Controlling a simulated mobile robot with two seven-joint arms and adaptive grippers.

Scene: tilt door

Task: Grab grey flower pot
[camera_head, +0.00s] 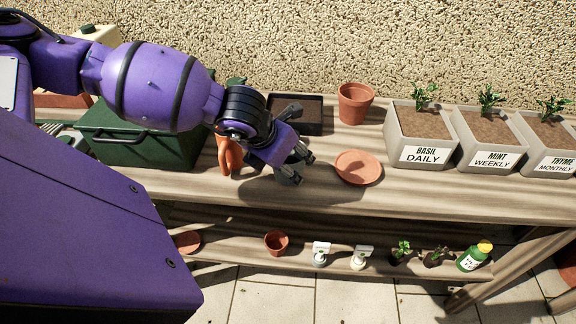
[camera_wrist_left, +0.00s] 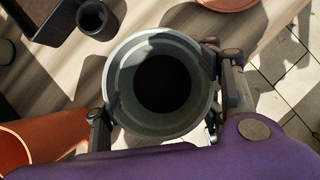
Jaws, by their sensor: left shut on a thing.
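The grey flower pot (camera_wrist_left: 128,105) shows from above in the left wrist view, with a pale round rim and a dark inside. My left gripper (camera_wrist_left: 160,92) has one finger on either side of it and is shut on it. In the head view my left gripper (camera_head: 297,166) is low over the upper shelf, left of the terracotta saucer (camera_head: 357,166). There my gripper and arm hide the pot, so I cannot tell whether it touches the shelf. My right gripper is in neither view.
A dark tray (camera_head: 310,116) and a terracotta pot (camera_head: 354,104) stand behind. Labelled grey planters (camera_head: 424,157) stand to the right. A green toolbox (camera_head: 130,140) and an orange object (camera_head: 228,157) are to the left. The shelf's front right is clear.

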